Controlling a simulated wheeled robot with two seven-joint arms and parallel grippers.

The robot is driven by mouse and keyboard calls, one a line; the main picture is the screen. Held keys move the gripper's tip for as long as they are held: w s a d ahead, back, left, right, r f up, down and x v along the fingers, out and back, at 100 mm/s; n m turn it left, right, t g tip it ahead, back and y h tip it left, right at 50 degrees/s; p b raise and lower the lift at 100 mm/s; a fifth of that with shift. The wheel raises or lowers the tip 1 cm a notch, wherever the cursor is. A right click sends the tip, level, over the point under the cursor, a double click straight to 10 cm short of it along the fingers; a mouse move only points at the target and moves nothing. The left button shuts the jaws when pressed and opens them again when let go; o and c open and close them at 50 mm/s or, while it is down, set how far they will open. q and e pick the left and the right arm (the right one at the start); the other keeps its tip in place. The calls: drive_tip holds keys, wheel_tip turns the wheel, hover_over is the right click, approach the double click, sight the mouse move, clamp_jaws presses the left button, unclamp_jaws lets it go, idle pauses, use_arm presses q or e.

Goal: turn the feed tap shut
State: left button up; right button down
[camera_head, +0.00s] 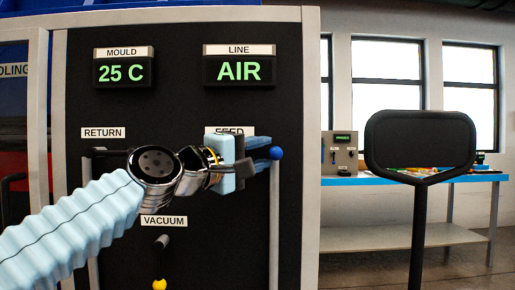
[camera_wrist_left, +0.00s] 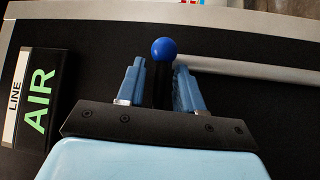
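The feed tap shows as a dark lever with a blue ball knob (camera_head: 276,153) at its end, beside the partly hidden FEED label (camera_head: 247,131). The lever points right, across the line of the vertical pipe. My left gripper (camera_head: 266,154) covers most of the tap in the head view. In the left wrist view the blue knob (camera_wrist_left: 163,49) stands beyond and between the fingertips of my left gripper (camera_wrist_left: 158,82). One finger is on each side of the black lever, with small gaps that look clear. My right gripper is not in view.
The black panel (camera_head: 200,265) bears MOULD 25 C and LINE AIR displays (camera_head: 239,70). A RETURN lever (camera_head: 105,152) sits left, and a yellow-knobbed VACUUM tap (camera_head: 159,284) below. A grey pipe (camera_head: 274,225) runs down by the feed tap. A workbench (camera_head: 390,181) stands right.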

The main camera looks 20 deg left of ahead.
use_arm(q)
clamp_jaws()
idle(0.4)
